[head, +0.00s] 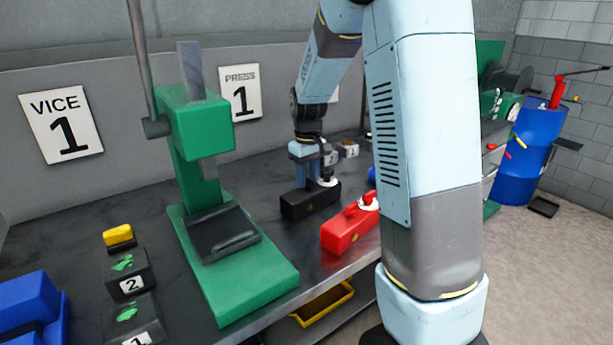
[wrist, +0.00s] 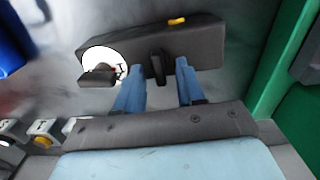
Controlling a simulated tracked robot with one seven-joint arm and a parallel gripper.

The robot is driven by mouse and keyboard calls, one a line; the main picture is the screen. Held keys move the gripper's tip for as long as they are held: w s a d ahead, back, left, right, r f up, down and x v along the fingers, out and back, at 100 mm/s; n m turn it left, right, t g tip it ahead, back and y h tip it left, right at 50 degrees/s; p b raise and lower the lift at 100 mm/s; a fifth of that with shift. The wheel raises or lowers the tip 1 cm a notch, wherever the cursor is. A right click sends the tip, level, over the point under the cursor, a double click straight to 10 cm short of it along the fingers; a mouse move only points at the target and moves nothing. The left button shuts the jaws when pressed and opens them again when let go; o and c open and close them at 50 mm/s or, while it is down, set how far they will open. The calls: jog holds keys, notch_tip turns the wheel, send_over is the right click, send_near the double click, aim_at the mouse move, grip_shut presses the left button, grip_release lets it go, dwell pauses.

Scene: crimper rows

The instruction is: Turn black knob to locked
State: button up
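A black box (head: 305,203) sits on the dark bench in the head view, under my gripper (head: 318,183). In the wrist view the black box (wrist: 200,45) has a yellow mark on its far edge and a white dial (wrist: 97,55) with a black piece over it at its left end. An upright black knob (wrist: 157,70) stands at the middle of the box's near side. My gripper (wrist: 158,78) is open, with one blue finger on each side of this knob. A gap shows on both sides, so the fingers look apart from it. The dial's markings are mostly unreadable.
A red box (head: 345,235) with a white dial stands just right of the black one. A green press (head: 240,270) stands to the left. A blue barrel (head: 525,160) stands beyond the bench.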

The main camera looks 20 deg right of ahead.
jog(key=shift+c, duration=0.4)
grip_shut()
jog(key=shift+a, duration=0.35)
jog(key=shift+d, duration=0.4)
jog(key=m, duration=0.4)
jog(key=shift+m, duration=0.3)
jog(key=m, duration=0.3)
jog(key=shift+d+m, duration=0.1)
jog(key=shift+m, duration=0.2)
jog(key=m, duration=0.5)
jog(key=shift+d, duration=0.1)
jog(key=shift+s+m, duration=0.1)
jog(key=shift+m, duration=2.3)
